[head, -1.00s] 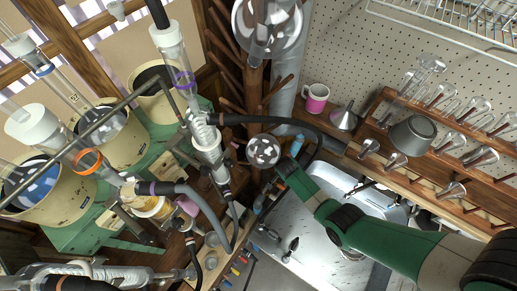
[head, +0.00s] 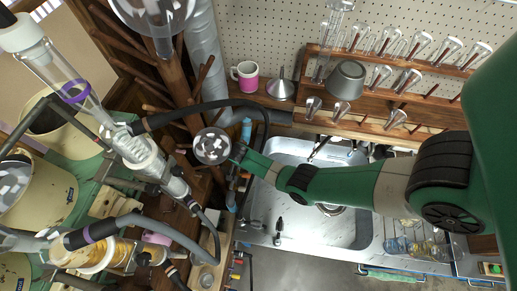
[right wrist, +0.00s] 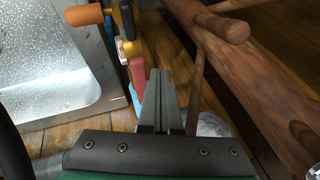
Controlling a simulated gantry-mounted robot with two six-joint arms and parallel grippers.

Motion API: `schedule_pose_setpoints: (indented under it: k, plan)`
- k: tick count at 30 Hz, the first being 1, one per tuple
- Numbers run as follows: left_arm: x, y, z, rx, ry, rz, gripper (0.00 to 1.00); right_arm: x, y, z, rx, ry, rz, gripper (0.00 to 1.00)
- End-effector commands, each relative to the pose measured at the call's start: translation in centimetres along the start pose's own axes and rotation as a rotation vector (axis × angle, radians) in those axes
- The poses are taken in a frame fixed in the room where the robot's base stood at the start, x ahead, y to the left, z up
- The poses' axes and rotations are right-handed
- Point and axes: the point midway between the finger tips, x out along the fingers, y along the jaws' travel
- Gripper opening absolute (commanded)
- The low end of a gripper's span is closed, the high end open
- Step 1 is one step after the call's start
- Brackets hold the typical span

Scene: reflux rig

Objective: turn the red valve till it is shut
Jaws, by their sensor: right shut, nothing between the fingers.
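The red valve handle (right wrist: 137,78) shows in the right wrist view, on a brass-coloured fitting (right wrist: 126,48) beside the sink. My right gripper (right wrist: 167,75) is shut and empty, its fingers just to the right of the red handle. I cannot tell whether they touch it. In the head view my right gripper (head: 238,155) reaches left over the sink's left edge, close to a round glass bulb (head: 212,146). I cannot make out the red valve in the head view. My left gripper is not in view.
An orange handle (right wrist: 85,15) sticks out left of the fitting. A wooden peg (right wrist: 196,85) and a thick wooden post (right wrist: 265,75) stand close on the right. The metal sink (head: 365,220) lies below my arm. A black hose (head: 190,112) loops above the gripper.

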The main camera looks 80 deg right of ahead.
Motion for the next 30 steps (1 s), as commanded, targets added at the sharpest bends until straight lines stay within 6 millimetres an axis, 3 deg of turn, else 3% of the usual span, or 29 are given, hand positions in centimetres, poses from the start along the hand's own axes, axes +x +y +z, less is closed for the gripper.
schedule_pose_setpoints:
  k: [14, 18, 30]
  plan:
    - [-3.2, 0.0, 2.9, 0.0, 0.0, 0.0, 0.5, 3.7, 0.1, 0.1, 0.001, 0.0, 0.0, 0.0]
    - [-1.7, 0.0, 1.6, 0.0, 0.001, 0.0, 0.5, 2.5, 0.8, -0.1, 0.0, -0.001, 0.002, 0.0]
    - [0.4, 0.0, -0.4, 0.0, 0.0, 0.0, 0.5, 1.7, 3.9, -0.7, 0.001, -0.001, 0.003, 0.0]
